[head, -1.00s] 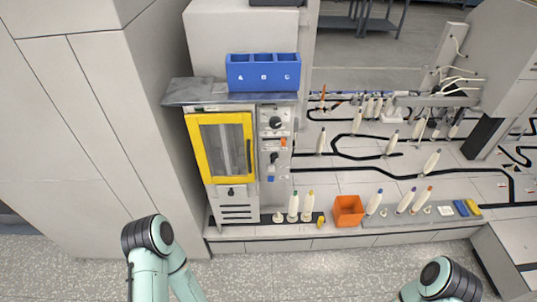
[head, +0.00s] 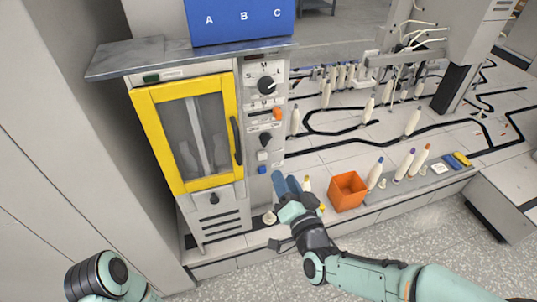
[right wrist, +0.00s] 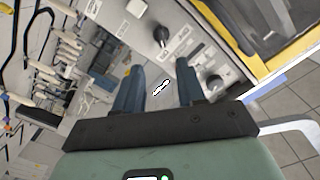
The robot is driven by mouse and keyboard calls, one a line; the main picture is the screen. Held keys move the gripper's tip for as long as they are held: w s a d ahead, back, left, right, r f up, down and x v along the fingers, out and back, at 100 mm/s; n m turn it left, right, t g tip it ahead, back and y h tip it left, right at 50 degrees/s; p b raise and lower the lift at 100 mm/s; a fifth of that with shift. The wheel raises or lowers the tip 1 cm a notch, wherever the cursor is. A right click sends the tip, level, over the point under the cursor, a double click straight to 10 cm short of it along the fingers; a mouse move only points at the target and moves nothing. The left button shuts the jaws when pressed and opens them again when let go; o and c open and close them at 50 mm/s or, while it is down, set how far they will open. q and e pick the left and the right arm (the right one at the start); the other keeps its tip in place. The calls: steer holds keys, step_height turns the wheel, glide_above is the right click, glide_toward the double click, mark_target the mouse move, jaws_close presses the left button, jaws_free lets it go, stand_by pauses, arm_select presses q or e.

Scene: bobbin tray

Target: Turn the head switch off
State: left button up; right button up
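The control panel (head: 252,120) stands right of the yellow-framed door. It carries a large black rotary knob (head: 266,86), an orange switch (head: 278,114), a smaller black knob (head: 265,139), a white switch (head: 262,155) and a blue button (head: 262,170). No label readable here tells me which is the head switch. My right gripper (head: 291,184) is in front of and below the panel's lower right, apart from it. In the right wrist view its fingers (right wrist: 160,68) are spread and empty, with a black knob (right wrist: 161,36) beyond them. My left gripper is out of view.
The yellow-framed door (head: 158,140) is closed. A blue bin block (head: 240,22) stands on the metal shelf (head: 120,62). An orange box (head: 347,191) and several bobbins (head: 404,165) stand on the ledge to the right. A pale cabinet fills the left.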

mark_target(267, 143)
steer(key=b+x, duration=0.1)
steer(key=x, duration=1.2)
steer(key=shift+r, duration=0.1)
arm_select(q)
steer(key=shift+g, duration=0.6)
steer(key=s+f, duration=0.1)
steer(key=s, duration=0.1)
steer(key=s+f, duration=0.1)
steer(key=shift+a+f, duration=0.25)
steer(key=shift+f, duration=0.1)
arm_select(e)
jaws_close()
